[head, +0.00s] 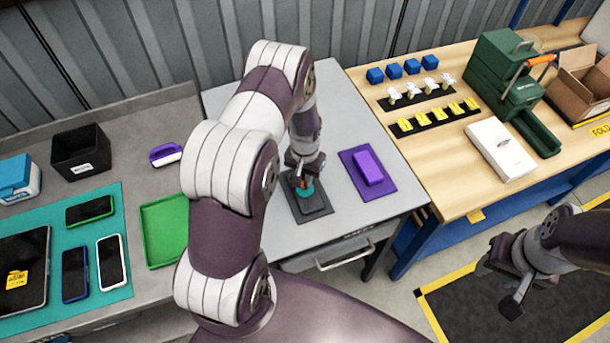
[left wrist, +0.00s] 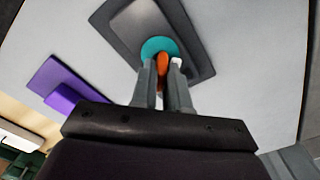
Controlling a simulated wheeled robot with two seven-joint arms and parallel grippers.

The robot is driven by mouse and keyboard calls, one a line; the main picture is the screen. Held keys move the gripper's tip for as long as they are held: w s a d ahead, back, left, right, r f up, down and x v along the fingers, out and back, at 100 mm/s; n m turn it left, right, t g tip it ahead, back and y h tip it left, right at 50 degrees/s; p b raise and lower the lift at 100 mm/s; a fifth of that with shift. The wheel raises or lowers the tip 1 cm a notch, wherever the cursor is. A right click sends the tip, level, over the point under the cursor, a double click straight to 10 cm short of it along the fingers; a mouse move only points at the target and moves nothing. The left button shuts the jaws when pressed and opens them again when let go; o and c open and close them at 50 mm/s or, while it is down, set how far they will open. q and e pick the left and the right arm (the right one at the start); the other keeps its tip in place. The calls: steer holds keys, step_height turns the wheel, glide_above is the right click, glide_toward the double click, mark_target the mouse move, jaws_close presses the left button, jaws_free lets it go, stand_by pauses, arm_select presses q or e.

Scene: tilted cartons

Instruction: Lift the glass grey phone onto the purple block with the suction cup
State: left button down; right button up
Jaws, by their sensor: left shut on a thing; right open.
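The suction cup, teal with an orange part (head: 305,189), is between the fingers of my left gripper (head: 303,180), which is shut on it. The cup also shows in the left wrist view (left wrist: 153,47). It appears to rest on a dark grey slab (head: 313,202), apparently the glass grey phone, also in the left wrist view (left wrist: 142,22). I cannot tell whether the cup is stuck to it. The slab is over a dark grey mat (head: 318,216). The purple block (head: 370,168) is right of it, with nothing on top. My right gripper (head: 499,286) is open and empty, off the table.
The purple block sits on a purple mat (head: 387,188). A green tray (head: 165,230) and a teal mat (head: 100,300) with several devices are at left. The wooden bench (head: 440,180) at right carries a white box (head: 501,149) and a green press (head: 503,75). Bare table separates the mats.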

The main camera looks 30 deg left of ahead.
arm_select(q)
steer(key=shift+s+f, duration=0.15)
steer(key=shift+s, duration=0.05)
steer(key=shift+w+r+p, duration=0.15)
steer(key=shift+r+p, duration=0.5)
steer(key=shift+r, duration=0.1)
steer(key=shift+r+p, duration=1.75)
steer(key=shift+r, duration=0.65)
steer(key=shift+f, duration=0.1)
